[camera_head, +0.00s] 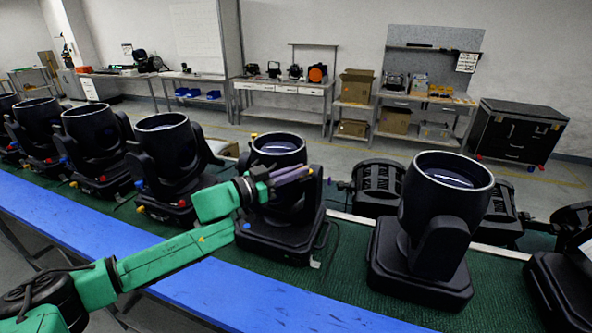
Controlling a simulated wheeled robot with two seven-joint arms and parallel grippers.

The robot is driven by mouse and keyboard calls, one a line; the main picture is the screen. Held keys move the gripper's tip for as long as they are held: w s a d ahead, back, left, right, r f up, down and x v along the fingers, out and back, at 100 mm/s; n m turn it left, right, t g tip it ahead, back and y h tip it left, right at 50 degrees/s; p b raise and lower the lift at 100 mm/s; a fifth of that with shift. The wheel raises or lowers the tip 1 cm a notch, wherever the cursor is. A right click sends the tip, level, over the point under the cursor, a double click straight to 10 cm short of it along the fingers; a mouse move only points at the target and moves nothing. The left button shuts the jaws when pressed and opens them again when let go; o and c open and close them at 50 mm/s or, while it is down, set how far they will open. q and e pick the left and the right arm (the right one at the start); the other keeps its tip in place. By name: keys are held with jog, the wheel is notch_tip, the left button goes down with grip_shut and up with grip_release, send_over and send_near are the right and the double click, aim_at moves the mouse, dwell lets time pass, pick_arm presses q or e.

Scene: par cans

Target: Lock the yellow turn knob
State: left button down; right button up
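A black par can light (279,152) with a round open top stands on its base on the green surface, near the picture's middle. My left arm, green, reaches in from the lower left. My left gripper (308,171), with purple fingers, is in front of this light's yoke and hides part of it. The fingers look close together, but I cannot tell whether they are open or shut, or whether they touch anything. A small yellow spot (254,135) shows at the light's upper left; I cannot tell for sure that it is the yellow turn knob. My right gripper is not in view.
Similar lights stand in a row to the left, and a large one (436,220) stands close on the right. More black lights (378,184) lie behind. A blue strip (237,287) runs along the front edge of the green surface (345,275). Workbenches line the far wall.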

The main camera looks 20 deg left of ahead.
pick_arm(q)
jog(key=shift+f+y+b, duration=0.2)
jog(key=shift+y+b, duration=0.1)
jog(key=shift+b, duration=0.2)
jog(key=n+t+y+b, duration=0.1)
jog(key=y+b, duration=0.1)
jog(key=n+t+y+b, duration=0.1)
jog(key=n+y+b, duration=0.1)
jog(key=d+n+t+y+b, duration=0.1)
jog(key=n+y+b, duration=0.1)
jog(key=b, duration=0.1)
jog(key=shift+s+t+y, duration=0.2)
jog(key=shift+t+y, duration=0.1)
jog(key=shift+y, duration=0.1)
jog(key=shift+w+d+r+n+g+y+b, duration=0.1)
jog(key=shift+d+n+g+y+b, duration=0.2)
jog(key=shift+n+g+y+b, duration=1.6)
jog(key=shift+w+d+r+n+g+y+b, duration=0.15)
jog(key=shift+d+n+y+b, duration=0.25)
jog(key=shift+n+y, duration=2.9)
jog(key=shift+w+d+n+g+y+b, duration=0.15)
jog(key=shift+n+g+y+b, duration=1.05)
jog(key=shift+y, duration=2.6)
